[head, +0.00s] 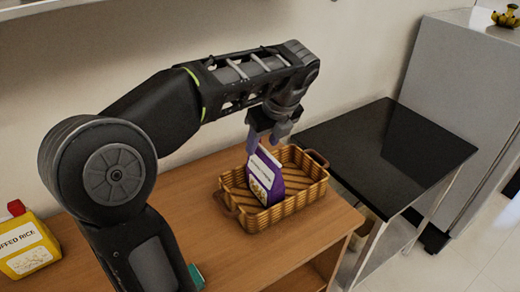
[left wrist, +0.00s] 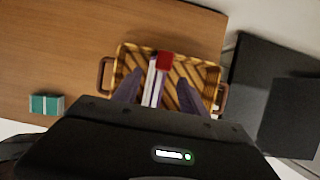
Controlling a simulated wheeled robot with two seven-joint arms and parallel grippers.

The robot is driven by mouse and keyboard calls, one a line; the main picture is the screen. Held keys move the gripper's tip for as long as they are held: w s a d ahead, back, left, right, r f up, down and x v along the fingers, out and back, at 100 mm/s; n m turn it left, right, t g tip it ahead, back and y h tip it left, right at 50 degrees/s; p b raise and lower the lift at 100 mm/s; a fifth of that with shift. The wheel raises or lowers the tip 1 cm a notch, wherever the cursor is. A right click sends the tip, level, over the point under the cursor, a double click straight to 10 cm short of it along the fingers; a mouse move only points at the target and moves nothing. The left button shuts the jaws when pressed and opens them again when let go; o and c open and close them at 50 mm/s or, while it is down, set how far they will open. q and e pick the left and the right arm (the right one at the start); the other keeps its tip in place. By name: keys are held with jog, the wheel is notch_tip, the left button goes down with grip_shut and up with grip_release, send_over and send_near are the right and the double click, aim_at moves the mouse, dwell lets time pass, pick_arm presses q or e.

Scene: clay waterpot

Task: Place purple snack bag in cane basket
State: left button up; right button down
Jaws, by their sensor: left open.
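The purple snack bag (head: 266,178) has a white label panel and stands tilted inside the cane basket (head: 268,217), toward its left part. The cane basket is a woven tan tray with brown handles on the wooden table. My left gripper (head: 264,143) is right above the bag, pointing down. In the left wrist view the open fingers (left wrist: 158,92) reach over the basket (left wrist: 210,75), with the bag (left wrist: 152,85) between them, nearer the left finger. The bag's top edge shows red and white there. My right gripper is not in view.
A yellow puffed rice bag (head: 28,246) with a red top stands at the table's left. A small teal box (left wrist: 46,104) lies on the table left of the basket. A black-topped stand (head: 390,150) is right of the table, beside a grey fridge (head: 455,95).

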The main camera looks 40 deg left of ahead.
pick_arm(q)
jog(key=p+v, duration=0.2)
jog(key=v, duration=0.4)
jog(key=shift+a+p, duration=0.1)
jog(key=shift+p, duration=0.3)
jog(key=shift+d+r+p, duration=0.3)
jog(key=shift+r+p, duration=0.1)
jog(key=shift+p, duration=0.1)
jog(key=shift+f, duration=0.1)
